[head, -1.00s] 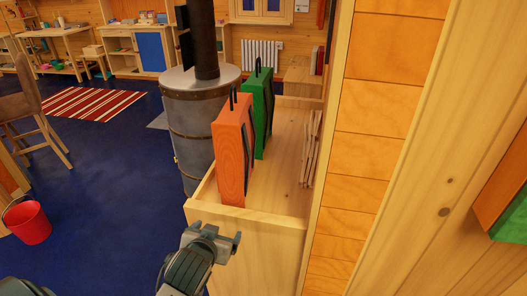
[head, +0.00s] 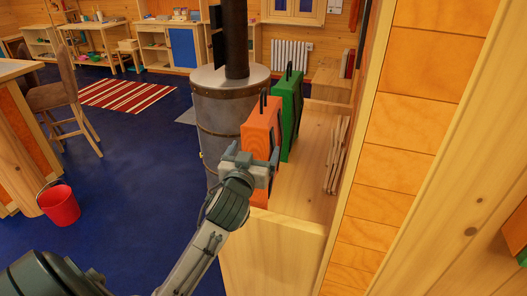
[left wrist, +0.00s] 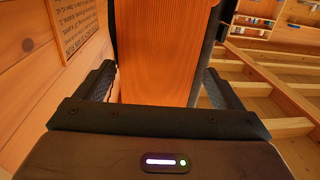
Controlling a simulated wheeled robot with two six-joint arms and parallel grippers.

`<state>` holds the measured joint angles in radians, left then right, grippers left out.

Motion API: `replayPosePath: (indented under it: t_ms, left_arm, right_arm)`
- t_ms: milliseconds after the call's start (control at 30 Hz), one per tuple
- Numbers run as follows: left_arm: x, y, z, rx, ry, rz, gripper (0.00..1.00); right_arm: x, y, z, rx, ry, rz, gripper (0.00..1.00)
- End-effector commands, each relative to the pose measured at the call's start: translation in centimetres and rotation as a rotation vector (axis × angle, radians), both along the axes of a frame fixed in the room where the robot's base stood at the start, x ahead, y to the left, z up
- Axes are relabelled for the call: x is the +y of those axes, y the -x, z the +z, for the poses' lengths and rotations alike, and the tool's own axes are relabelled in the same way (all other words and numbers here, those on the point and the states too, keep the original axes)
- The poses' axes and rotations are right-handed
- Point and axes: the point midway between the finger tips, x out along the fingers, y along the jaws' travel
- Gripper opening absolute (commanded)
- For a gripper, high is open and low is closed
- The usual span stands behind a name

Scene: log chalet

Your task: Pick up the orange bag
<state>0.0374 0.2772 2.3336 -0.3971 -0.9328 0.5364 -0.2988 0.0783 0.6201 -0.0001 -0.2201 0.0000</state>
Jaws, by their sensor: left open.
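The orange bag (head: 260,130) stands upright in a light wooden bin (head: 270,222), with a dark handle on top and dark side trim. A similar green bag (head: 289,105) stands just behind it. My left gripper (head: 250,160) is open at the near face of the orange bag and covers its lower part in the head view. In the left wrist view the orange bag (left wrist: 165,50) fills the space between or just beyond the two open fingers (left wrist: 158,82); I cannot tell whether they touch it. My right gripper is not in view.
A grey metal stove (head: 230,100) with a black pipe stands left of the bin. Thin wooden sticks (head: 338,155) lean at the bin's right side by the plank wall (head: 415,130). A red bucket (head: 60,205) stands on the open blue floor at left.

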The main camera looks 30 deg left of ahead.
Motion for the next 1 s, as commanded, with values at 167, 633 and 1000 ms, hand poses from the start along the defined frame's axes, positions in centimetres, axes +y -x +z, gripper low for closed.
replayPosePath:
  t_ms: [167,633,1000]
  left_arm:
    - [0.5,-2.7,0.3,0.002,0.0,0.0,0.89]
    - [1.1,-4.1,-0.2,0.001,0.0,-0.001,0.75]
    - [1.1,-4.1,-0.2,0.002,0.0,-0.001,0.03]
  right_arm:
    - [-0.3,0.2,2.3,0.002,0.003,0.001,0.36]
    - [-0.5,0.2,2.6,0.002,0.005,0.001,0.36]
    - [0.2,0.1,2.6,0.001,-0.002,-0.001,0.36]
